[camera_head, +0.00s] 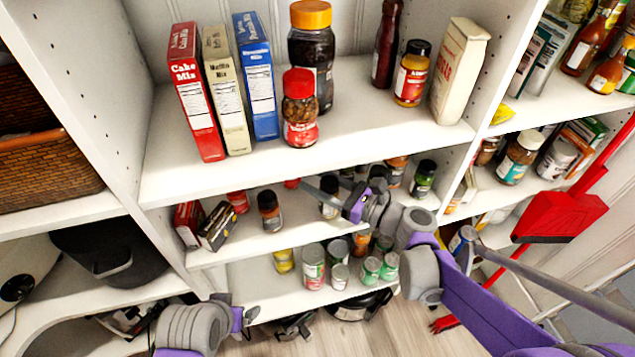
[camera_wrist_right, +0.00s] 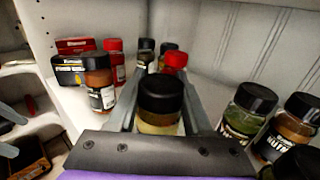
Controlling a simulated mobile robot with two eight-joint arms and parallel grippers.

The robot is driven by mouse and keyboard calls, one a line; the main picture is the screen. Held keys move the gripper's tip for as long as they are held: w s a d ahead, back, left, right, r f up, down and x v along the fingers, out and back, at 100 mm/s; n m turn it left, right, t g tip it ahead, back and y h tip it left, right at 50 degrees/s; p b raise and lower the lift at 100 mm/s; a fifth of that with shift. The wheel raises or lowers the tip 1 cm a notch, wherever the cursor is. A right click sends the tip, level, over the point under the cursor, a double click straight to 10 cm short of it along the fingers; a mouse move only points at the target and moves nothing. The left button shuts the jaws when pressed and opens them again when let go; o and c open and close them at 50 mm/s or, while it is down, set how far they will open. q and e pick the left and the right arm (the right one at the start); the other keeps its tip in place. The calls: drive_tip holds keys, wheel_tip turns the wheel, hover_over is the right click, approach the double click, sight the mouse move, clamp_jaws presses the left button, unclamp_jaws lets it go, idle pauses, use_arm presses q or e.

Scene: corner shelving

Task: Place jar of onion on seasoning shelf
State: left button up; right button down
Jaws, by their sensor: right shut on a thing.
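My right gripper (camera_head: 318,190) reaches over the middle seasoning shelf (camera_head: 232,243) and is shut on a jar. In the right wrist view the held jar (camera_wrist_right: 160,103) stands between the two fingers, with a black lid and pale yellowish contents. Its label is hidden, so I cannot read that it is onion. In the head view the held jar (camera_head: 329,190) is small and partly covered by the gripper. Whether its base touches the shelf is hidden. My left gripper (camera_head: 243,318) is low at the bottom of the head view; its fingers are unclear.
A dark-lidded spice jar (camera_head: 269,211) and small boxes (camera_head: 217,228) stand left of the gripper. A red-lidded jar (camera_wrist_right: 175,63) stands just beyond the held jar. Green-filled (camera_wrist_right: 247,112) and brown-filled (camera_wrist_right: 298,122) jars stand to the right. The upper shelf (camera_head: 400,135) overhangs this level.

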drive_tip(key=shift+w+f, duration=0.15)
drive_tip(key=shift+f, duration=0.2)
drive_tip(key=shift+f, duration=0.1)
drive_tip(key=shift+c, duration=1.6)
unclamp_jaws()
